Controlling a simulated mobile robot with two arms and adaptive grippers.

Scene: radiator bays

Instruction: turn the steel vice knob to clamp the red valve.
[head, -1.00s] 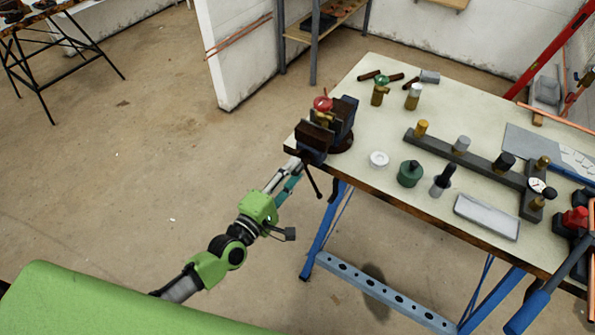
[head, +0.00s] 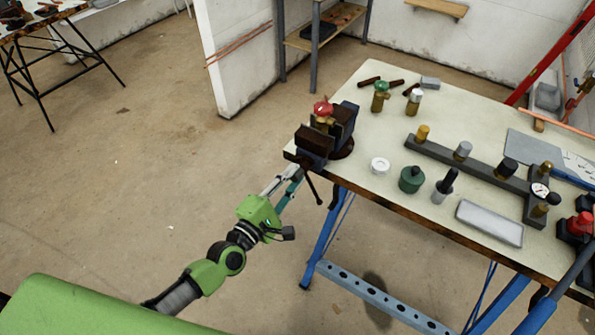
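The dark vice (head: 328,138) sits at the near left corner of the workbench. The red valve (head: 322,107), with a red top and brass body, stands upright between its jaws; whether the jaws touch it I cannot tell. A dark bar handle (head: 314,187) hangs tilted below the front of the vice; I see no separate steel knob clearly. My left gripper (head: 294,177) is just below and left of the vice front, close to the handle. Its fingertips are partly hidden at the vice, so its opening and any contact are unclear. My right gripper is out of view.
The workbench (head: 375,200) holds a white ring (head: 380,165), a green pot (head: 411,179), a grey block (head: 489,223) and a dark manifold (head: 470,161). A green-topped valve (head: 380,96) stands behind. Blue trestle legs (head: 325,238) are beside my arm.

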